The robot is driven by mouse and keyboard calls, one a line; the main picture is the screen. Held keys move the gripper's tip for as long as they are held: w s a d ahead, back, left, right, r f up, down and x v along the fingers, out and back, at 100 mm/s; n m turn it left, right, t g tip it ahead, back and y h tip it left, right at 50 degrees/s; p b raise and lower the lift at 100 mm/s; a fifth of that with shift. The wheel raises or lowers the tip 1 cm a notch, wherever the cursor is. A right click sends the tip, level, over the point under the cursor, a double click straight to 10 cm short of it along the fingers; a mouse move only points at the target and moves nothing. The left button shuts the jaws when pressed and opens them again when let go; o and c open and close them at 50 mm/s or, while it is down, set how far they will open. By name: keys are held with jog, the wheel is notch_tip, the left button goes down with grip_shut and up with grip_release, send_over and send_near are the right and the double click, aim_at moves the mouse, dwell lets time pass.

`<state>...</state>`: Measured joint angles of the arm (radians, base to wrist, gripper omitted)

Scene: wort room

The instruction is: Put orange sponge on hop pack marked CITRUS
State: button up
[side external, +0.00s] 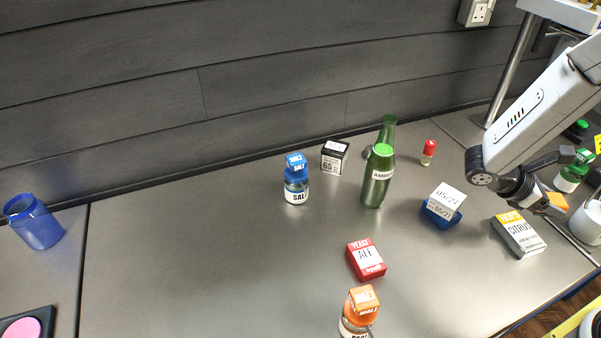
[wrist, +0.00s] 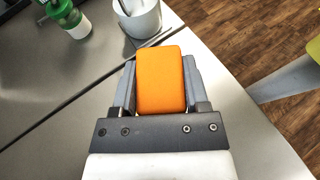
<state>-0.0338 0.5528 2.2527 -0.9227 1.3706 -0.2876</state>
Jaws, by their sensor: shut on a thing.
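My gripper (side external: 543,203) is shut on the orange sponge (wrist: 161,80), which sits between the two fingers in the wrist view. In the side view only part of the sponge (side external: 557,200) shows at the fingertips. The hop pack marked CITRUS (side external: 519,236) lies flat on the worktop, white with a yellow-orange HOPS band. My gripper and the sponge are above the worktop, up and to the right of the pack in the side view. The pack is not visible in the wrist view.
A blue holder with a 05/27 card (side external: 441,213) stands left of the pack. A white pot (wrist: 138,18) and a green-capped jar (wrist: 68,17) stand beyond the sponge. A green bottle (side external: 379,170) and red yeast pack (side external: 366,260) are further left. The worktop's edge is near, right.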

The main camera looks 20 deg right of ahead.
jog(key=shift+w+r+n+t+h, duration=0.25)
jog(key=shift+w+n+t+h, duration=0.3)
jog(key=shift+n+t, duration=0.25)
jog(key=shift+f, duration=0.1)
send_over(521, 229)
jog(key=shift+f, duration=2.15)
jog(key=shift+f, duration=1.75)
jog(key=shift+f, duration=0.1)
jog(key=o, duration=1.2)
jog(key=shift+o, duration=0.2)
